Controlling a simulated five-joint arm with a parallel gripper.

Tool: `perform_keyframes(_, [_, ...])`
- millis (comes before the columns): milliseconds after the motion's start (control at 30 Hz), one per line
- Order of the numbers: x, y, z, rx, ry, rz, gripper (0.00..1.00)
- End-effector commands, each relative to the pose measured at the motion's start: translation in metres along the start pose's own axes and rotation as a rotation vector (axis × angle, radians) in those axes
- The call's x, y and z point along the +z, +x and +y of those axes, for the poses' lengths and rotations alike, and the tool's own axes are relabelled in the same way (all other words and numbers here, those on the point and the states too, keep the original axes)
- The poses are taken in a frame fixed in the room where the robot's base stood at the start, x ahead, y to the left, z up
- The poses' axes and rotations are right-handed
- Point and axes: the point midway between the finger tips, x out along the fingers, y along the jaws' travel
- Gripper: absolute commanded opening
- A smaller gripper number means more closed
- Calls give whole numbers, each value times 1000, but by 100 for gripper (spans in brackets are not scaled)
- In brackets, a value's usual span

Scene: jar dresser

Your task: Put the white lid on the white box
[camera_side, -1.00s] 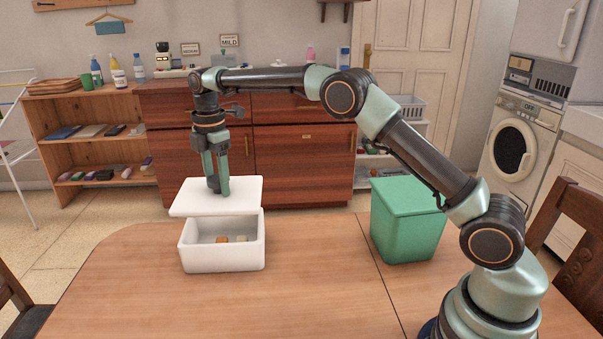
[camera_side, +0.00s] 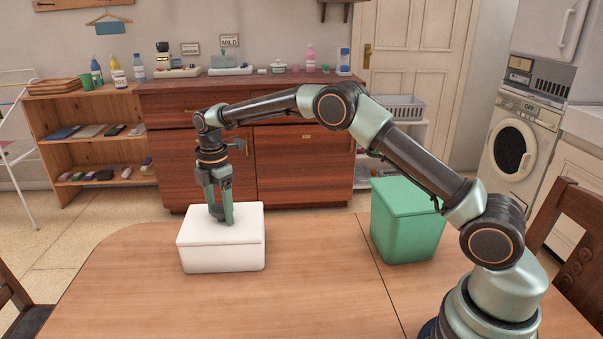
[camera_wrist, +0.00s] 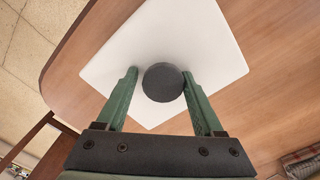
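The white lid (camera_side: 233,218) lies on top of the white box (camera_side: 226,259). Its edges look lined up with the box, with a thin seam between them, and the inside of the box is hidden. The lid has a round dark knob, which shows in the wrist view (camera_wrist: 163,82) on the white lid (camera_wrist: 195,40). My gripper (camera_side: 221,222) is directly over the lid, its fingers reaching down to it. The fingers look slightly open.
A green lidded bin (camera_side: 408,228) stands to the right of the box. The wooden table (camera_side: 310,270) between them is clear. A wooden chair (camera_side: 565,230) is at the right edge. A dresser (camera_side: 300,165) with jars and bottles stands behind the table.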

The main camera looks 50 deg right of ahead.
Motion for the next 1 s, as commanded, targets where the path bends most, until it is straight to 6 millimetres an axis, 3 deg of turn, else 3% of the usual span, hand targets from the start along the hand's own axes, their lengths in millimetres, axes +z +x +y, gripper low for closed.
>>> perform_keyframes(267, [0, 7, -6, -25, 0, -3, 87])
perform_keyframes(467, [0, -1, -5, -23, 0, -2, 87])
perform_keyframes(1000, [0, -102, -1, -11, 0, -1, 87])
